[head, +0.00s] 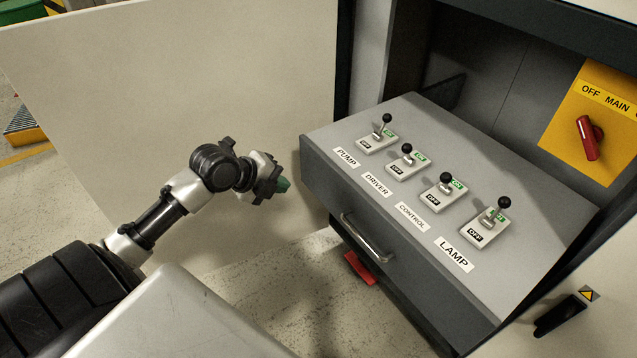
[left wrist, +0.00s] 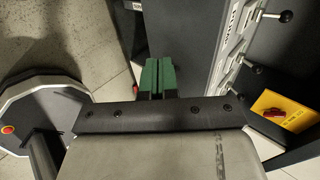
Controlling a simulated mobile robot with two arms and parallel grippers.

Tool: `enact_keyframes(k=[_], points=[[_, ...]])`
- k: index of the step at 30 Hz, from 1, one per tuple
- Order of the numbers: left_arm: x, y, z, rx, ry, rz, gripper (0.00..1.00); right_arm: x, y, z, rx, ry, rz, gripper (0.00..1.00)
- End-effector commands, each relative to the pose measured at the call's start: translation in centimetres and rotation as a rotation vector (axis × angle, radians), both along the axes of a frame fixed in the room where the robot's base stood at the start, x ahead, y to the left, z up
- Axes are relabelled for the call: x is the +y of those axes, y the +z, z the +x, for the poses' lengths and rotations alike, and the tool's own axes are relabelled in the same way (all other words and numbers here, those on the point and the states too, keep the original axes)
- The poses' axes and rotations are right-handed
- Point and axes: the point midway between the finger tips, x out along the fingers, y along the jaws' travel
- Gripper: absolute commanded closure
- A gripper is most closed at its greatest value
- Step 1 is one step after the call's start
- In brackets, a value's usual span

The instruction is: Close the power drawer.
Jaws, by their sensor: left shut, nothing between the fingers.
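The power drawer (head: 318,173) stands pulled out of the dark cabinet in the head view. Its grey top carries several lever switches, labelled PUMP, DRIVER, CONTROL and LAMP. A metal bar handle (head: 367,238) is on its dark front face. My left gripper (head: 283,184) is shut and empty, left of the drawer's far front corner and apart from it. In the left wrist view its green fingers (left wrist: 157,78) are together, and the drawer top (left wrist: 236,48) with levers lies to their right. My right gripper is not in view.
An open, pale cabinet door panel (head: 150,90) stands behind my left arm. A yellow plate with a red main switch (head: 588,138) is inside the cabinet at right. A red part (head: 360,268) sits below the drawer. A black latch (head: 560,315) is at lower right.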

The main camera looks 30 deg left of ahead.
Motion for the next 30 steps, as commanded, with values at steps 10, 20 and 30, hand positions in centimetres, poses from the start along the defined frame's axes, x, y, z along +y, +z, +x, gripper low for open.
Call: enact_keyframes(k=[10,20,30], points=[[-2.1,-5.0,5.2,0.0,0.004,-0.008,1.0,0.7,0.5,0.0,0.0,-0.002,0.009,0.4],[-3.4,-5.1,8.6,0.0,0.004,-0.002,1.0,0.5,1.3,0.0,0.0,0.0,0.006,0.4],[-3.4,-5.1,8.8,0.0,0.004,-0.001,1.0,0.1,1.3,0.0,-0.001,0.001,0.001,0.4]])
